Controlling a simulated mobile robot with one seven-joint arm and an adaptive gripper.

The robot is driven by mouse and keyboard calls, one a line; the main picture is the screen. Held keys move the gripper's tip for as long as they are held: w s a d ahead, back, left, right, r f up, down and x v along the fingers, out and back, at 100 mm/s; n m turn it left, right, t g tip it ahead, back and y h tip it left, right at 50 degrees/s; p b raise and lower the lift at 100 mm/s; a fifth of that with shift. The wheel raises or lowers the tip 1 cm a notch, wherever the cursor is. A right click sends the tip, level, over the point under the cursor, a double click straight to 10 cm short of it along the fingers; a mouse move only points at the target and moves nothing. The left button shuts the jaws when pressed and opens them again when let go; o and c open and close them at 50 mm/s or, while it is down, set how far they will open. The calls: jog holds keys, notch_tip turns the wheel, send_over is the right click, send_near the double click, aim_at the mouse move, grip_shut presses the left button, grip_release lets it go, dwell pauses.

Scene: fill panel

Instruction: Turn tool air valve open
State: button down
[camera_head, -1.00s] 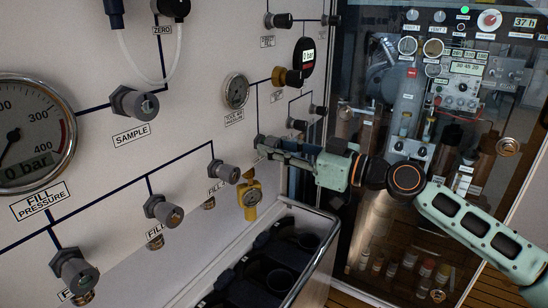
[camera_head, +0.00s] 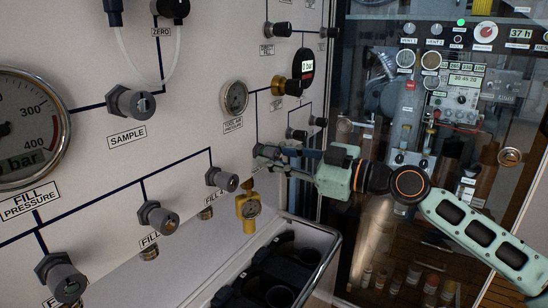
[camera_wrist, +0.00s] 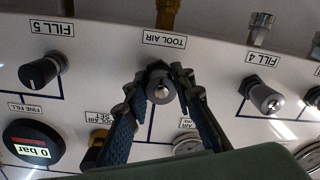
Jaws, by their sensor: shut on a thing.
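The tool air valve knob (camera_wrist: 161,90) is a dark round knob with a bright metal centre, under the upside-down "TOOL AIR" label (camera_wrist: 164,40) in the wrist view. My gripper (camera_wrist: 162,96) has its two blue-padded fingers on either side of the knob, shut on it. In the head view my gripper (camera_head: 268,153) reaches from the right to the white panel, and its fingers largely hide the knob. Whether the valve is open or closed cannot be told.
Beside the knob are the tool air pressure gauge (camera_head: 235,97), a fill valve knob (camera_head: 222,179) and a yellow brass fitting (camera_head: 248,207). A metal-railed bin (camera_head: 318,262) stands below. A glass-fronted cabinet (camera_head: 468,170) is behind my arm.

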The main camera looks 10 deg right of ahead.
jog(key=c, duration=1.6)
grip_release()
jog(key=v, duration=1.2)
